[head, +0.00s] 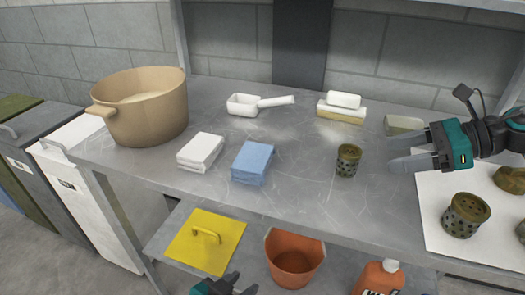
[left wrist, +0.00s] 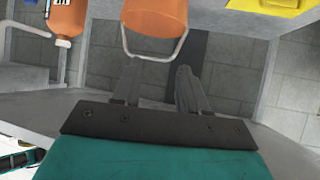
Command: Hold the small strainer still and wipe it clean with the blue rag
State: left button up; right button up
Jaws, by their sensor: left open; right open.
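The small strainer (head: 347,161) is a dark, perforated cylinder with an olive-brown top. It stands upright on the grey metal worktop, right of centre. The blue rag (head: 252,162) lies folded near the worktop's front edge, left of the strainer. My right gripper (head: 402,152) is open and empty, to the right of the small strainer and apart from it. My left gripper (head: 240,284) is low at the bottom of the head view, in front of the worktop and below its top. In the left wrist view its two fingers (left wrist: 156,72) are apart with nothing between them.
A larger strainer (head: 465,215) stands on a white mat (head: 436,193) at right. Below are a yellow lid (head: 205,250), orange bucket (head: 293,262) and orange bottle (head: 379,280).

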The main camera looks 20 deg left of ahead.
aim_at(353, 162)
jog(key=shift+w+d, duration=0.1)
jog(key=shift+w, duration=0.15)
jog(key=shift+f, duration=0.1)
jog(key=b+x, duration=0.2)
jog(key=x, duration=0.6)
jog(key=shift+s+f, duration=0.1)
jog(key=shift+a+f, duration=0.15)
jog(key=shift+a, duration=0.25)
jog(key=shift+a+f+b, duration=0.1)
jog(key=shift+a+b, duration=0.25)
jog(key=shift+a, duration=0.05)
pick_arm(q)
jog(key=shift+w+d+f, duration=0.2)
jog(key=shift+d+f, duration=0.2)
jog(key=shift+f, duration=0.4)
pick_arm(e)
jog(key=shift+c, duration=0.2)
pick_arm(q)
jog(key=shift+s+f, duration=0.25)
jog(key=shift+s, duration=0.05)
pick_arm(e)
jog(key=c, duration=0.7)
